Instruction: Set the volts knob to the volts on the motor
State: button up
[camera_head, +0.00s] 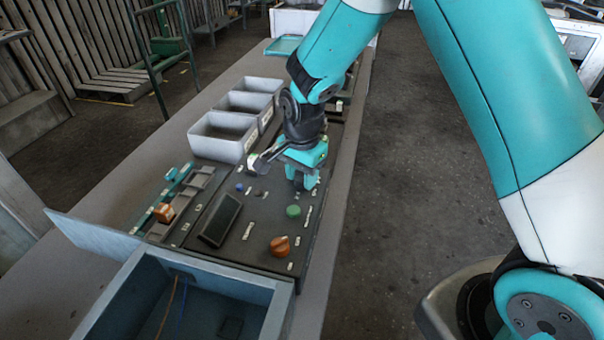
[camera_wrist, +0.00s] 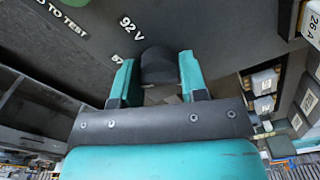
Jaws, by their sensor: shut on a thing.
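My gripper (camera_head: 304,184) is over the dark control panel (camera_head: 256,222), pointing down at its far right part. In the wrist view its two teal fingers (camera_wrist: 158,78) stand on either side of a dark rounded knob (camera_wrist: 159,64) and are shut on it. The panel beside the knob carries the label "92 V" (camera_wrist: 131,27), and a second label starting with "5" is partly hidden by the left finger. The knob's pointer cannot be made out. In the head view my gripper hides the knob. I cannot pick out a motor with a readable plate.
A green button (camera_head: 293,211), an orange knob (camera_head: 280,246) and a dark screen (camera_head: 220,219) are on the panel. Grey bins (camera_head: 222,134) stand behind. An open blue box (camera_head: 180,300) is in front. A part marked "26 A" (camera_wrist: 312,28) shows at right in the wrist view.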

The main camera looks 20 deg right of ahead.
aim_at(302, 173)
jog(key=shift+m, duration=0.6)
jog(key=shift+r, duration=0.1)
jog(key=o, duration=0.9)
notch_tip(302, 173, up, 17)
jog(key=shift+r+b, duration=0.2)
jog(key=shift+b, duration=0.85)
jog(key=s+a+n+y, duration=0.1)
jog(key=s+n, duration=0.5)
jog(key=s, duration=0.2)
jog(key=s+a+n+y, duration=0.1)
jog(key=s+a+n, duration=0.1)
jog(key=s+n, duration=0.5)
jog(key=s+a+n+y, duration=0.1)
jog(key=s+n+y, duration=0.1)
jog(key=s+n, duration=0.5)
jog(key=shift+s+a+r, duration=0.15)
jog(key=shift+s+r, duration=0.05)
jog(key=shift+s, duration=0.55)
jog(key=shift+s+a+r, duration=0.15)
jog(key=shift+s+r, duration=0.05)
jog(key=shift+s, duration=0.55)
